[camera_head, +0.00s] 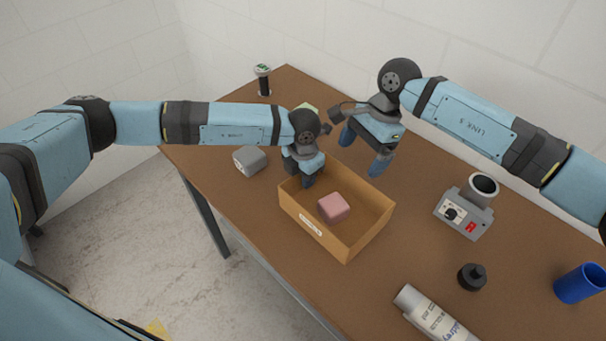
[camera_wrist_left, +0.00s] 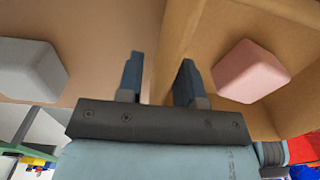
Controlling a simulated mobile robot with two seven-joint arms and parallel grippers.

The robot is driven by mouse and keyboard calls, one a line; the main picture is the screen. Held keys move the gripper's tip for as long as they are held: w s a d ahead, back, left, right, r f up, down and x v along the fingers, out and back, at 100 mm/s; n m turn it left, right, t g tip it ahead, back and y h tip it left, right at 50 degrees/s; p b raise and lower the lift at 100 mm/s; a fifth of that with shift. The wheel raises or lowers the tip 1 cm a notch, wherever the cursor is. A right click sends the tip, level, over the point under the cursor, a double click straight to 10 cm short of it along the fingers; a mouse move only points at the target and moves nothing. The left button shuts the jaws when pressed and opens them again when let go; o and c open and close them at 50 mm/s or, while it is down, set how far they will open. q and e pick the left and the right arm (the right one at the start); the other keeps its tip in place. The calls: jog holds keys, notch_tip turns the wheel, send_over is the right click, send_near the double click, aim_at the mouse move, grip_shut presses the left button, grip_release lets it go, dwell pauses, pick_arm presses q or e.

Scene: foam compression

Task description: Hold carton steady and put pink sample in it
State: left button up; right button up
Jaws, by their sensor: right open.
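The open tan carton (camera_head: 363,237) stands on the table with a small label on its front wall. The pink sample (camera_head: 333,208), a rounded block, lies inside it on the floor; it also shows in the left wrist view (camera_wrist_left: 251,71). My left gripper (camera_head: 307,178) is at the carton's left corner. In the left wrist view its fingers (camera_wrist_left: 158,80) are apart, with a carton wall (camera_wrist_left: 180,35) running between them and no clear grip on it. My right gripper (camera_head: 363,152) is open and empty, above and behind the carton's far side.
A grey block (camera_head: 250,160) lies left of the carton. A dark cylinder (camera_head: 263,80) stands at the back corner.

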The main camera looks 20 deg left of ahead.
pick_arm(q)
notch_tip(320, 180, up, 12)
dwell(0.6)
